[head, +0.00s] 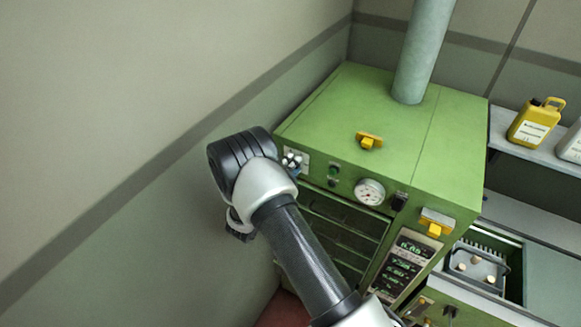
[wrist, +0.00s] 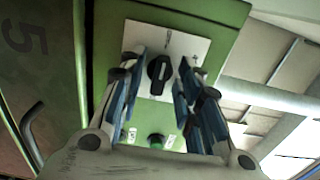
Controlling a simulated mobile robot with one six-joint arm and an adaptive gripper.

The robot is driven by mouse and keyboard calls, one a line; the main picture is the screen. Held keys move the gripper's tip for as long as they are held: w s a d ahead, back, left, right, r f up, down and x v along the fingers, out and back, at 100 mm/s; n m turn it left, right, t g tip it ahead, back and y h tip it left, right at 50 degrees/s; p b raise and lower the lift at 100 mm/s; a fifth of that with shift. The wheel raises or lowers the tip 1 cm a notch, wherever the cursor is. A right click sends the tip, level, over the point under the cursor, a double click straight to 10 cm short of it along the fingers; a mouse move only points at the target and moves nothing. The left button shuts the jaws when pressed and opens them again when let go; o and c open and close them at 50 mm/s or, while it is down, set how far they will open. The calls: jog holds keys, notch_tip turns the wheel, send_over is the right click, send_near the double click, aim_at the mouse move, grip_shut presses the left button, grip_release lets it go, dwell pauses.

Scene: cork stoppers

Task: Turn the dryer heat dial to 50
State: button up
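The heat dial is a black knob (wrist: 159,75) on a white plate (wrist: 183,46) with small marks, on the front of the green dryer (head: 398,150). Its grip bar stands nearly upright in the wrist view; the numbers are too small to read. My gripper (wrist: 162,68) is open, with one blue-padded finger on each side of the knob. Gaps show between the knob and both fingers, and I cannot tell how deep the fingertips reach. In the head view the white plate (head: 297,156) shows at the dryer's upper left corner, and my wrist hides most of the gripper.
A green button (wrist: 156,140) lies beyond the knob in the wrist view. A round gauge (head: 369,192), a black switch (head: 399,201) and a display panel (head: 404,263) sit farther right on the dryer. The wall is close on the left.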

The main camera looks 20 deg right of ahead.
jog(key=shift+c, duration=0.4)
grip_shut()
jog(key=shift+m, duration=0.3)
jog(key=shift+f+m+b, duration=0.1)
jog(key=shift+m+b, duration=11.5)
jog(key=shift+b, duration=0.75)
